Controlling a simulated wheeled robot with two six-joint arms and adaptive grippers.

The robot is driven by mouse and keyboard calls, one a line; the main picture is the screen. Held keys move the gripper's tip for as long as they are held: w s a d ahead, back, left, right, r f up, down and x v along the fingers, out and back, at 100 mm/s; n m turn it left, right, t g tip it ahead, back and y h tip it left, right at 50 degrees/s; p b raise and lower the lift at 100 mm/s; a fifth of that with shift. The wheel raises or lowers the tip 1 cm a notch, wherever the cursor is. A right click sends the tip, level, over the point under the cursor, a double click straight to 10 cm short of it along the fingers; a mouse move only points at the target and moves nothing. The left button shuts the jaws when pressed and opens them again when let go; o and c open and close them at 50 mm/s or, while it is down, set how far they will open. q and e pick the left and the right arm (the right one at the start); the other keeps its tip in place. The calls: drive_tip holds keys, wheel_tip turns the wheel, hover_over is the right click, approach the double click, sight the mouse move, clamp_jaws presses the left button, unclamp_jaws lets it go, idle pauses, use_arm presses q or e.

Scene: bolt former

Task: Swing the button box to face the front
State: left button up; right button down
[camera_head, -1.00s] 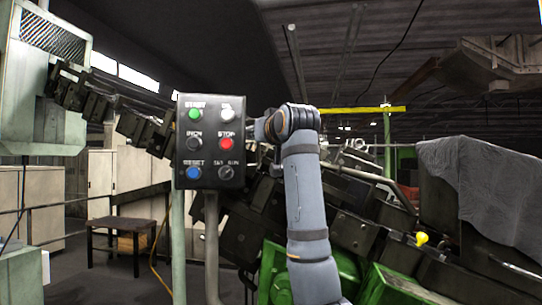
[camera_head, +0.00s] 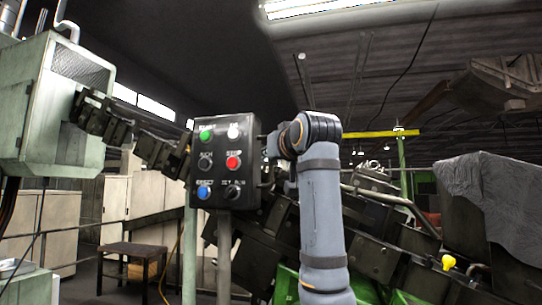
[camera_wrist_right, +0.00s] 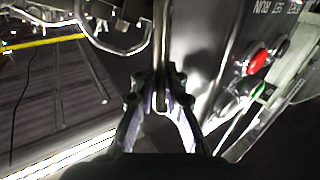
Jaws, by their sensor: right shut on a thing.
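The button box (camera_head: 219,165) is a dark box on a post in the head view, left of centre. Its face carries green, white, red and blue buttons and dark knobs. The face is seen slightly obliquely, angled a little to the left. My right gripper (camera_head: 270,148) is at the box's right side. In the right wrist view my right gripper (camera_wrist_right: 161,96) is shut on a thin metal handle (camera_wrist_right: 161,50) beside the box (camera_wrist_right: 212,50). The red button shows there to the right. My left gripper is not in view.
A pale post (camera_head: 190,250) and a grey post (camera_head: 224,262) stand below the box. Dark slanted machinery (camera_head: 375,245) with green parts lies behind my right arm. A pale green cabinet (camera_head: 60,110) is at left, a small dark table (camera_head: 131,252) below it.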

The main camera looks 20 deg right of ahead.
drive_tip(key=shift+w+f, duration=0.1)
drive_tip(key=shift+f, duration=0.05)
drive_tip(key=c, duration=1.9)
unclamp_jaws()
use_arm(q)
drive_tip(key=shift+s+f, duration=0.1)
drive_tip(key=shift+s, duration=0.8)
use_arm(e)
drive_tip(key=shift+o, duration=0.9)
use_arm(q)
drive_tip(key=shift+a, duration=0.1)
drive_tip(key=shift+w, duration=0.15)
use_arm(e)
drive_tip(key=s+a, duration=0.1)
drive_tip(key=s, duration=1.1)
drive_tip(key=shift+s, duration=0.1)
